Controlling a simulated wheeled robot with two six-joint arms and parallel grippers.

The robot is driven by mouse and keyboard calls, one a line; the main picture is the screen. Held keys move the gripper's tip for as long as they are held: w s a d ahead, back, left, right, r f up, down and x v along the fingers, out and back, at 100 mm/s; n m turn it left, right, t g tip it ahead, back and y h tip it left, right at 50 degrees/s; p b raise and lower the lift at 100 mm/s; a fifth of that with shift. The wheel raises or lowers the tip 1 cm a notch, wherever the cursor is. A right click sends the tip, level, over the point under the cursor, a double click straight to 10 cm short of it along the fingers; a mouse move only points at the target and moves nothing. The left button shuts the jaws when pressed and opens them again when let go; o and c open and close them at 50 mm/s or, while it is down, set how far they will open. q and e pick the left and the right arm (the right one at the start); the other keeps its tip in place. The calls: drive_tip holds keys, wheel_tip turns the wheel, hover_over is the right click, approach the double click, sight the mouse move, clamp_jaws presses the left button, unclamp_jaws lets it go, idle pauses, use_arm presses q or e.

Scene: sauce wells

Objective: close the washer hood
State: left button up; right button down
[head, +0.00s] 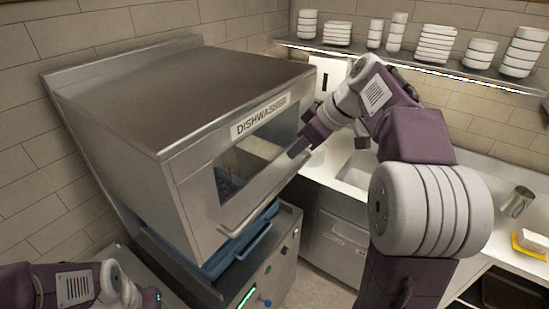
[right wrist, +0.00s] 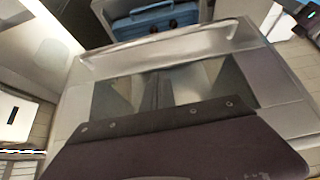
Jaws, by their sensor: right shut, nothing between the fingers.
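The washer hood (head: 150,100) is a large steel box with a DISHWASHER label, a front window and a bar handle (head: 262,193) along its lower front. It is raised, with a gap above the machine base (head: 275,270). The blue rack (head: 222,262) shows in this gap. My right gripper (head: 293,152) is shut and empty by the right part of the hood front, near the handle's right end; I cannot tell whether it touches. The right wrist view shows the hood front, its handle (right wrist: 160,48) and the blue rack (right wrist: 155,20) beyond. My left gripper is out of view.
A counter with a sink (head: 357,172) lies to the right. A shelf (head: 420,66) holds several stacks of white dishes. A metal cup (head: 517,201) and a yellow item (head: 530,245) stand at the far right. Tiled walls close the back and left.

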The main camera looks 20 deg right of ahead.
drive_tip(key=x, duration=0.4)
drive_tip(key=d+f+p+x, duration=0.1)
drive_tip(key=x, duration=0.3)
drive_tip(key=s+d+p+x, duration=0.1)
drive_tip(key=x, duration=0.3)
drive_tip(key=shift+f, duration=0.4)
drive_tip(key=shift+s+f, duration=0.15)
drive_tip(key=shift+f, duration=0.3)
drive_tip(key=shift+f, duration=0.1)
